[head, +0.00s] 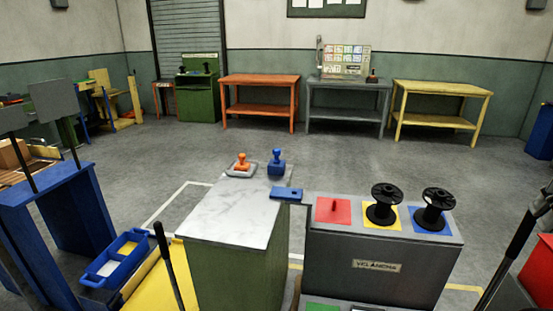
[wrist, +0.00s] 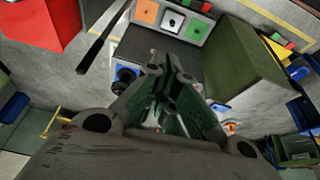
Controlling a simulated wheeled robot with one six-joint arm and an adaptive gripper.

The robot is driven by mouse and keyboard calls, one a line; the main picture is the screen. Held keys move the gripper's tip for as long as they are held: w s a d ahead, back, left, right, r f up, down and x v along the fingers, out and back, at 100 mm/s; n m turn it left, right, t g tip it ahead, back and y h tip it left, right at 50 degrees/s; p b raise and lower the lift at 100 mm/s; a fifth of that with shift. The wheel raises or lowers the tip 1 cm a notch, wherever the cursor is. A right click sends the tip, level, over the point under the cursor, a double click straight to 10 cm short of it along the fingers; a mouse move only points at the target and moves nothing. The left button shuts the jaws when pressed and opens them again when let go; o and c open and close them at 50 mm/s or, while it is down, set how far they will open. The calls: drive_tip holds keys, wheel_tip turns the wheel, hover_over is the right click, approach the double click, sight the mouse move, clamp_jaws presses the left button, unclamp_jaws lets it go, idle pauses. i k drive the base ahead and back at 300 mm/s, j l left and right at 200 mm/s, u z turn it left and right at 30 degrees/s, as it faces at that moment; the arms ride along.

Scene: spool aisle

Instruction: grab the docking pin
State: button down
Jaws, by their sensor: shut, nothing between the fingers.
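I cannot tell for sure which thing is the docking pin. A thin upright peg stands on the red square (head: 325,215) of the grey spool stand (head: 375,265). Two black spools (head: 384,204) (head: 433,208) sit on its yellow and blue squares. In the wrist view, orange (wrist: 145,12), white (wrist: 172,22) and green (wrist: 197,33) squares show small dark marks or pegs, too small to make out. My gripper (wrist: 168,62) is shut and empty in the middle of the wrist view, apart from these squares. It is not in the head view.
A green cabinet with a pale top (head: 225,210) stands left of the spool stand, bearing an orange-handled stamp (head: 242,162), a blue one (head: 277,163) and a blue block (head: 287,193). A blue tray (head: 115,265) is at left. Open floor (head: 330,160) leads to the back tables.

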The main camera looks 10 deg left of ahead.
sight(275, 151)
drive_tip(key=j, duration=0.4)
drive_tip(key=i+j+u, duration=0.15)
drive_tip(key=j, duration=0.3)
drive_tip(key=i+j, duration=0.25)
drive_tip(key=j, duration=0.15)
drive_tip(key=i+j+u, duration=0.1)
drive_tip(key=j, duration=0.3)
drive_tip(key=i+j, duration=0.35)
drive_tip(key=j+u, duration=0.05)
